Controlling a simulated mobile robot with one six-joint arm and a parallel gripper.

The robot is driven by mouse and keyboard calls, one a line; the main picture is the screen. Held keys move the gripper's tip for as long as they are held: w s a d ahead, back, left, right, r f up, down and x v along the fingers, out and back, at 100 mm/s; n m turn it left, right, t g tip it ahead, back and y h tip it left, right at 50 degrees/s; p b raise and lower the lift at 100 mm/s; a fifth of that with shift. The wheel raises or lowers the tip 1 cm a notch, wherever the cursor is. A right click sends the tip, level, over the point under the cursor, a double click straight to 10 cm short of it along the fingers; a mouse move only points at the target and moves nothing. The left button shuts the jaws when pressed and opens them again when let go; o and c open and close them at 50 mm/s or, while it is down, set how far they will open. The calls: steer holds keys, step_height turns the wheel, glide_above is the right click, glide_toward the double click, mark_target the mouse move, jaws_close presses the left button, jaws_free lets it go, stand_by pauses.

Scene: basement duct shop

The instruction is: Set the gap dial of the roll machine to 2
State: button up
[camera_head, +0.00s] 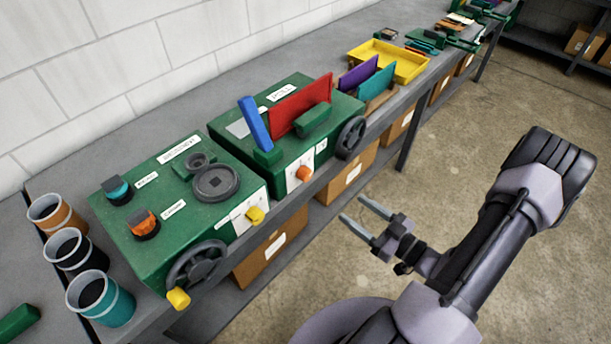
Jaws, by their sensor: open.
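Two green machines stand on the bench. The farther one (232,158) has a label on top that seems to read "ROLL", but it is small. It carries a blue lever (255,123), an upright red sheet (300,106) and a dark handwheel (351,137). An orange knob (303,173) sits on a white plate on its front face; it may be the gap dial. Its marks and setting are too small to read. My gripper (354,208) is open and empty, in front of the bench, to the right of and below the orange knob, apart from it.
The nearer green machine (130,235) has dark dials, teal and orange knobs, yellow handles and a handwheel (197,265). Several cups (102,300) stand at left. A yellow tray (398,62) lies beyond. Boxes (270,248) sit under the bench.

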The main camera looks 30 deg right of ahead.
mark_target(309, 177)
steer(key=b+x, duration=0.3)
steer(key=x, duration=1.3)
steer(key=shift+a, duration=0.1)
steer(key=shift+s, duration=0.1)
jaws_close()
